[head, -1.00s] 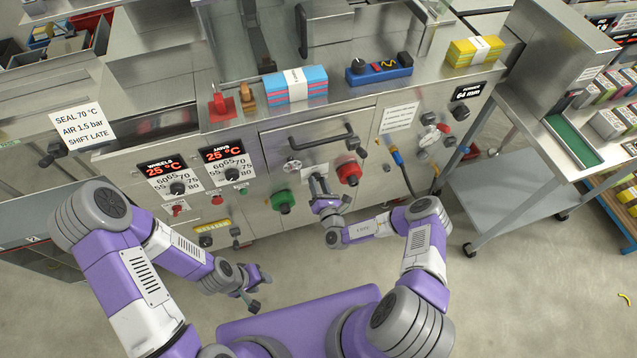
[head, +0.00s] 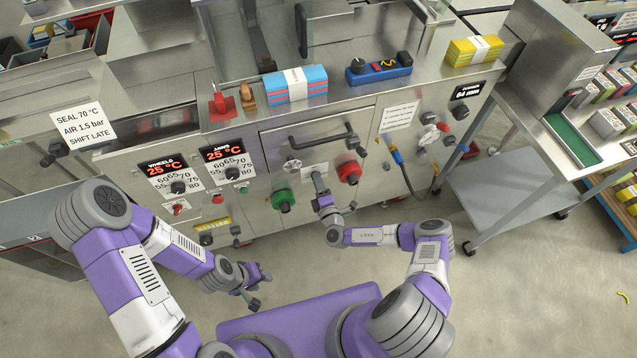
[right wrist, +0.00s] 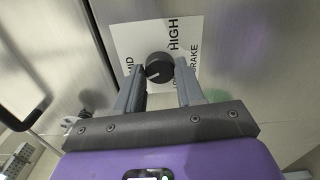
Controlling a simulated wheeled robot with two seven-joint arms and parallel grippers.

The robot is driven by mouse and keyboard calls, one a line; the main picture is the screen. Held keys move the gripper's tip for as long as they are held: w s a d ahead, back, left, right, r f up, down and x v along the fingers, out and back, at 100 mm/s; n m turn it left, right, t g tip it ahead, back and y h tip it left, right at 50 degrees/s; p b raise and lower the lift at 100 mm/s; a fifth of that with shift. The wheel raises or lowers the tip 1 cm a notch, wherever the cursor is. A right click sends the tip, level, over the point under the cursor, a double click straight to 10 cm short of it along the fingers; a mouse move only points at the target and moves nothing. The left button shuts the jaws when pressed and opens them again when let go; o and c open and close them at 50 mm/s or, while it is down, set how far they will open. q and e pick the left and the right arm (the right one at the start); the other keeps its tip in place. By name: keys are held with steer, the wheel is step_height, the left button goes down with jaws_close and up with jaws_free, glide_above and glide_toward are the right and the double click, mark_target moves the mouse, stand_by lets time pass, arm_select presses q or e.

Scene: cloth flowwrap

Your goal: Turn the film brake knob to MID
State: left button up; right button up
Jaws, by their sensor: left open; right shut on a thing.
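The film brake knob (right wrist: 158,66) is round and black with a pale pointer line. It sits on a white label plate (right wrist: 190,38) with MID at left, HIGH above and BRAKE at right. The pointer line slants left and slightly down, toward the MID side. My right gripper (right wrist: 160,84) is shut on the knob, a finger on each side. In the head view the right gripper (head: 317,176) reaches the cabinet front and hides the knob; a bit of the plate (head: 314,168) shows. My left gripper (head: 257,286) is open and empty, low in front of the cabinet.
A green knob (head: 283,200) and a red knob (head: 349,172) flank the right gripper. A dark bar handle (head: 320,138) is above it. A blue-ended hose (head: 397,158) hangs to the right. Floor in front is clear.

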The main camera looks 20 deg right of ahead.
steer(key=shift+m, duration=2.3)
steer(key=o, duration=1)
steer(key=shift+o, duration=0.2)
steer(key=s+p, duration=0.1)
steer(key=s, duration=0.6)
steer(key=shift+s, duration=0.35)
steer(key=shift+d, duration=0.1)
